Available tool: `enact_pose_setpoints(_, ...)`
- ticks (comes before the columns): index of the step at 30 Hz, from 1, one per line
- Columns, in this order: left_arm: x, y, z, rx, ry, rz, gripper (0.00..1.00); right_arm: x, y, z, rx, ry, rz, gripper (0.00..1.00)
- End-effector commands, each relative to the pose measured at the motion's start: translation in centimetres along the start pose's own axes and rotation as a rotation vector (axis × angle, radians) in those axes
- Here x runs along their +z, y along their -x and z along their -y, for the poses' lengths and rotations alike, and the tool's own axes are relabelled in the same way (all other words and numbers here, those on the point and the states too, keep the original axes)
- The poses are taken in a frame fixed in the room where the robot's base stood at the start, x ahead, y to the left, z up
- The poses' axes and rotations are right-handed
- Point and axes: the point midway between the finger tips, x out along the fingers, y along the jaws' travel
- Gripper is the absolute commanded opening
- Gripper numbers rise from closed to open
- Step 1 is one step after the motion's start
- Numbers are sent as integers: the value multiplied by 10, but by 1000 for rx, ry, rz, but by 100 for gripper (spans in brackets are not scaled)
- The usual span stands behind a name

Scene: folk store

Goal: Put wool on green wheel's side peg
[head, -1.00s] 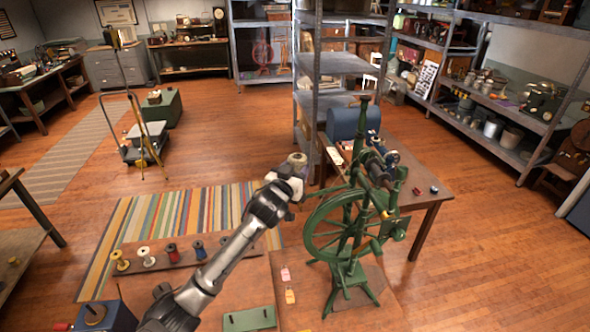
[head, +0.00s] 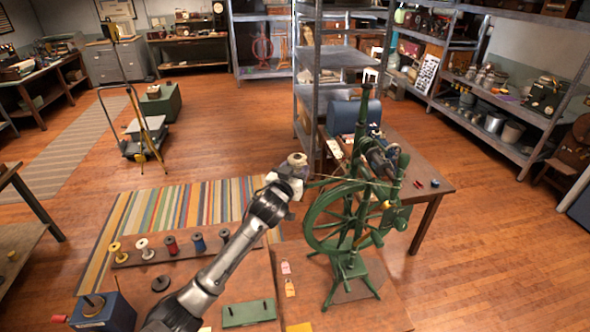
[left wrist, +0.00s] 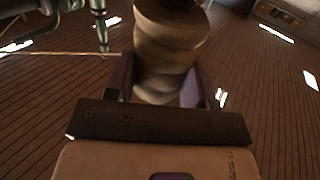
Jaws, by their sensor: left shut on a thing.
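The cream-coloured wool (head: 298,159) is held up at the end of my left arm in the head view. My left gripper (head: 290,175) is shut on it. In the left wrist view the rounded, banded wool (left wrist: 170,45) sits between the two purple-dark fingers of my left gripper (left wrist: 165,82). The green spinning wheel (head: 318,238) stands just right of the wool on the workbench. A slim green rod (head: 325,182) juts from it toward the wool. A green upright part (left wrist: 98,12) shows upper left in the wrist view, apart from the wool. My right gripper is not in view.
Several coloured spools (head: 171,245) stand on a wooden rack. A blue box (head: 108,313) and a green pegged block (head: 249,313) lie near the front. A small table (head: 420,200) and a metal shelf (head: 340,58) stand behind the wheel.

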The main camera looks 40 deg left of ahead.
Motion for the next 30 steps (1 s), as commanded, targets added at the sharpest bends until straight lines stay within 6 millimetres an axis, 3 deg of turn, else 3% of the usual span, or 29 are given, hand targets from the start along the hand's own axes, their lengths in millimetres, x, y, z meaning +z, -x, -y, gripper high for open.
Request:
enact_pose_setpoints(14, 7, 0, 0, 0, 0, 0, 27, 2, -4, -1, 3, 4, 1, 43)
enact_pose_setpoints(15, 7, 0, 0, 0, 0, 0, 51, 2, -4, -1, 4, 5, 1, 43)
enact_pose_setpoints(24, 7, 0, 0, 0, 0, 0, 79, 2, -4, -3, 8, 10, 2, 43)
enact_pose_setpoints(30, 7, 0, 0, 0, 0, 0, 79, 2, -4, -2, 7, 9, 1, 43)
